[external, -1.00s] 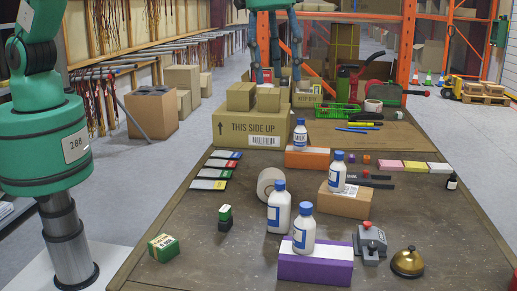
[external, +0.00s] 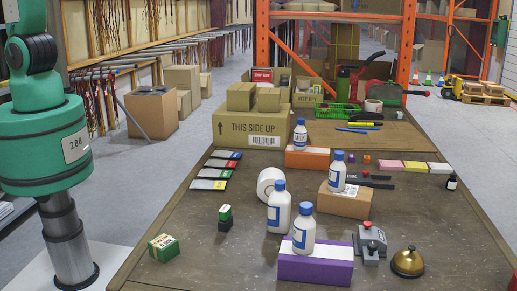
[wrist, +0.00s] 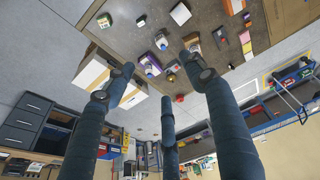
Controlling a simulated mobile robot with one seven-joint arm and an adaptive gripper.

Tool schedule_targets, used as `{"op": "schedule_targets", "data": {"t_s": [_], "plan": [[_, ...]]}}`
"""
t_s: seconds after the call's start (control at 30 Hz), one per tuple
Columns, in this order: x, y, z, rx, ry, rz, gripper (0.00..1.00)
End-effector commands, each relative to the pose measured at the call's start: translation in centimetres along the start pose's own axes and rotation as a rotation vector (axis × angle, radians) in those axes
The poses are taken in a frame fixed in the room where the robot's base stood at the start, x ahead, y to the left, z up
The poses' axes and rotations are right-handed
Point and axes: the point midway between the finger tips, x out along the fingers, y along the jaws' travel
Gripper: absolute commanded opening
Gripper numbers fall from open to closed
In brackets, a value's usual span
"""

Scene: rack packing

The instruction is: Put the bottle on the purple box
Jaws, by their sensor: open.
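The purple box (external: 315,270) with a white top sits at the table's front in the external view. A white bottle with a blue cap and label (external: 303,236) stands upright on it. A second such bottle (external: 279,209) stands on the table just behind and left. A third bottle (external: 337,175) stands on a small cardboard box (external: 343,202), and a fourth (external: 300,136) stands on an orange box (external: 307,158) further back. My gripper (wrist: 161,72) shows in the wrist view, its dark fingers spread and empty, away from the bottles. It is outside the external view.
A tape roll (external: 270,183), a green-and-black item (external: 225,217) and a small green box (external: 163,247) are on the left. A grey device (external: 370,242) and a brass bell (external: 407,262) are right of the purple box. A large carton (external: 250,127) stands behind.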

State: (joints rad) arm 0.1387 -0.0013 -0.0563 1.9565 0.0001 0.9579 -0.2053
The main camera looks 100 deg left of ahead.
Motion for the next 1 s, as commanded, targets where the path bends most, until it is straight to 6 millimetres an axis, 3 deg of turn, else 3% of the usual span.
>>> {"op": "schedule_targets", "data": {"t_s": [0.2,0.5,1.0], "plan": [[-3.3,-2.5,4.9,0.011,0.041,0.0,0.55],[-6.2,-5.3,12.0,0.03,0.093,-0.005,0.55],[-7.3,-9.0,24.0,0.06,0.178,-0.021,0.55]]}}
